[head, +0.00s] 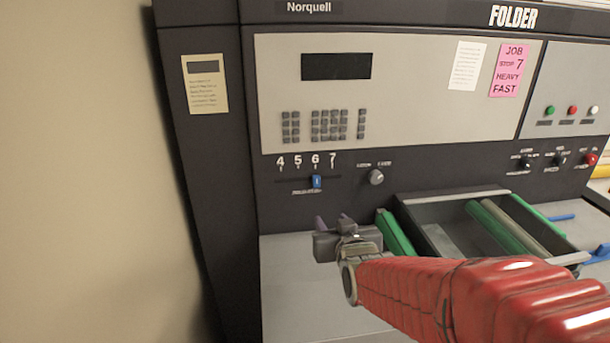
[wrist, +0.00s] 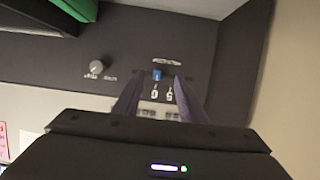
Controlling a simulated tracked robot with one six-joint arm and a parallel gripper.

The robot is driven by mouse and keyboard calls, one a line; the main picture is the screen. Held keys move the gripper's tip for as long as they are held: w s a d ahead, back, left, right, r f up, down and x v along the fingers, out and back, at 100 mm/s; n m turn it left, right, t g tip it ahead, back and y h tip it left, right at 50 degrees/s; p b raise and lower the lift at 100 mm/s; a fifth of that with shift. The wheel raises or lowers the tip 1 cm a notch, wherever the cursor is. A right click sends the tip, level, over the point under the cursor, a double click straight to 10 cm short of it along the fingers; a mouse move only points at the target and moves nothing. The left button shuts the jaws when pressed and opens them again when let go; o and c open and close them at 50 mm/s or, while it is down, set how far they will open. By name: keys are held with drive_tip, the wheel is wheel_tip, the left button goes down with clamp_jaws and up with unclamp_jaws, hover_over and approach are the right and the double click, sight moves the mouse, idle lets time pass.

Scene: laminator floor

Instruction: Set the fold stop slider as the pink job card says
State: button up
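The pink job card (head: 508,70) on the folder's upper right reads "JOB STOP 7 HEAVY FAST". The fold stop slider's blue knob (head: 317,181) stands under the 6 on a scale marked 4 to 7. My gripper (head: 333,220) is open and empty, below the slider in the head view, its fingers pointing towards the panel. In the wrist view, which is upside down, the blue knob (wrist: 157,75) shows between the two spread fingertips (wrist: 157,82). I see no grip on it. Part of the scale is hidden behind the fingers in the wrist view.
A round knob (head: 376,177) sits right of the slider, with a keypad (head: 324,125) and dark display (head: 336,66) above. A tray with green rollers (head: 490,228) juts out at lower right. Small switches (head: 558,160) and a red button (head: 590,159) are farther right.

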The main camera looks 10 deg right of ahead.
drive_tip(key=shift+w+r+t, duration=0.1)
drive_tip(key=shift+w+t, duration=1.8)
drive_tip(key=shift+w, duration=0.5)
drive_tip(key=shift+w, duration=0.15)
